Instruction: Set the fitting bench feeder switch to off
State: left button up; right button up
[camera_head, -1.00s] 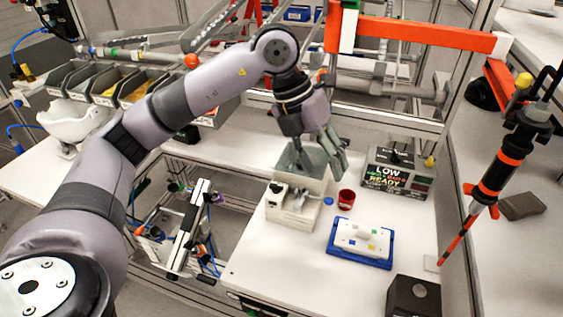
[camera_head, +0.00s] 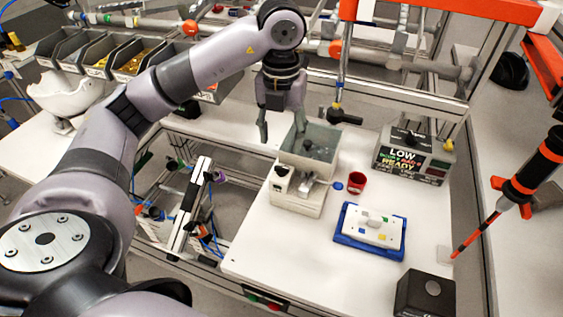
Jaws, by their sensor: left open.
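My right gripper is out of view.
A red cup (camera_head: 357,182) stands right of the feeder. A white block lies on a blue tray (camera_head: 369,258) in front. A display box reading LOW and READY (camera_head: 413,158) is at the back right. A black box (camera_head: 425,294) stands at the front. Orange frame bars cross above.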

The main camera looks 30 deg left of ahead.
aim_at(282, 167)
pick_arm(q)
notch_tip(282, 167, down, 3)
jog(key=shift+d+f, duration=0.1)
jog(key=shift+f, duration=0.1)
notch_tip(282, 167, down, 3)
jog(key=shift+f, duration=0.85)
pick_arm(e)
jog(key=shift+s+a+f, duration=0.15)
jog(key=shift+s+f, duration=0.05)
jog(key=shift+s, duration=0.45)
pick_arm(q)
jog(key=shift+c, duration=0.4)
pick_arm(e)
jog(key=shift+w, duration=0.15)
